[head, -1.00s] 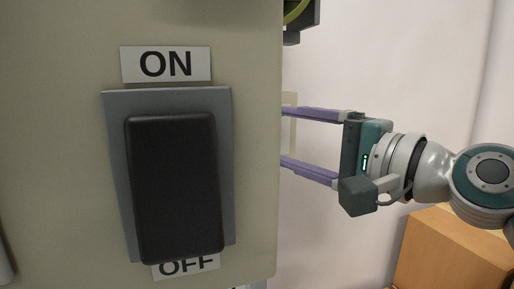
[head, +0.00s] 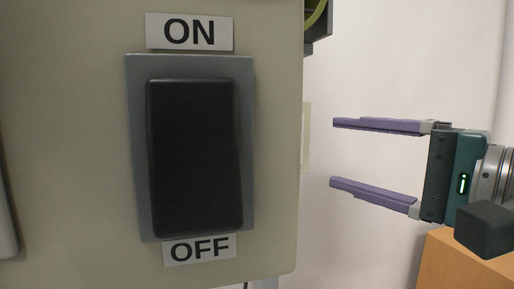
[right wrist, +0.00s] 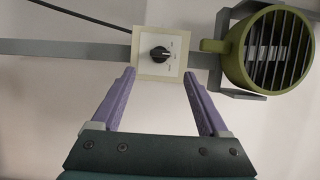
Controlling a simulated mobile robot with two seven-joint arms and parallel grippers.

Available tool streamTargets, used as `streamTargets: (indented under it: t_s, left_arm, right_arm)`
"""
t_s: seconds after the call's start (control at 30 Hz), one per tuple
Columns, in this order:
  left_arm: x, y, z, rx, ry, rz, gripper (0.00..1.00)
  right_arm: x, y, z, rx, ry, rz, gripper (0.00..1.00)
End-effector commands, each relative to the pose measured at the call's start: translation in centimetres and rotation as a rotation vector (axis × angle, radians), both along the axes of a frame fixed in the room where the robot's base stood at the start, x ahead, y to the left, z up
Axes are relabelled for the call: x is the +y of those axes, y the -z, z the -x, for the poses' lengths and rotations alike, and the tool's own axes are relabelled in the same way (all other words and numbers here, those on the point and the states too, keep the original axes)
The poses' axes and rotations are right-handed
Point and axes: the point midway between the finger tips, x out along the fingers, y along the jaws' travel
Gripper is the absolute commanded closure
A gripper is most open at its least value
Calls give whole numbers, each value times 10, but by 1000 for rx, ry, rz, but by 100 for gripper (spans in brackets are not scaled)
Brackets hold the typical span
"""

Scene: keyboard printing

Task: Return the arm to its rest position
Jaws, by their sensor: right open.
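My right gripper (head: 333,153) is at the right of the head view, with two purple fingers spread wide and nothing between them. Its fingers point left, apart from the edge of the beige panel. In the right wrist view the open fingers (right wrist: 162,78) point toward a square plate (right wrist: 150,68) with a black rotary knob (right wrist: 159,53) on the wall. The knob lies beyond the fingertips, apart from them. My left gripper is out of view.
A beige panel (head: 75,130) with a black rocker switch (head: 195,158) between ON and OFF labels fills the left of the head view. A wooden box (head: 440,262) stands at lower right. A green round-grilled device (right wrist: 232,48) is on the wall.

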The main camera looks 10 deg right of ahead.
Motion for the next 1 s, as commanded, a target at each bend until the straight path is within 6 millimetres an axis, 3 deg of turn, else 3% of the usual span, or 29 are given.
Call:
streamTargets:
  t_s: [0.13,0.23,0.3,0.4,0.5,0.6,1.0]
  left_arm:
    - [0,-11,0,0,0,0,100]
    - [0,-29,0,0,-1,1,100]
    - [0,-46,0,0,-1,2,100]
    - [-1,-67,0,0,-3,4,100]
    - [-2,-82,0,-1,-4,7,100]
    - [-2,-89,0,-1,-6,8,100]
    - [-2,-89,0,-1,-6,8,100]
  right_arm:
    - [13,15,10,40,-31,132,22]
    - [34,49,38,120,-110,419,22]
    - [46,79,71,198,-210,695,22]
    - [45,114,128,314,-389,1070,22]
    - [33,130,180,421,-566,1339,22]
    - [22,134,213,493,-685,1480,22]
    - [22,134,213,493,-685,1480,22]
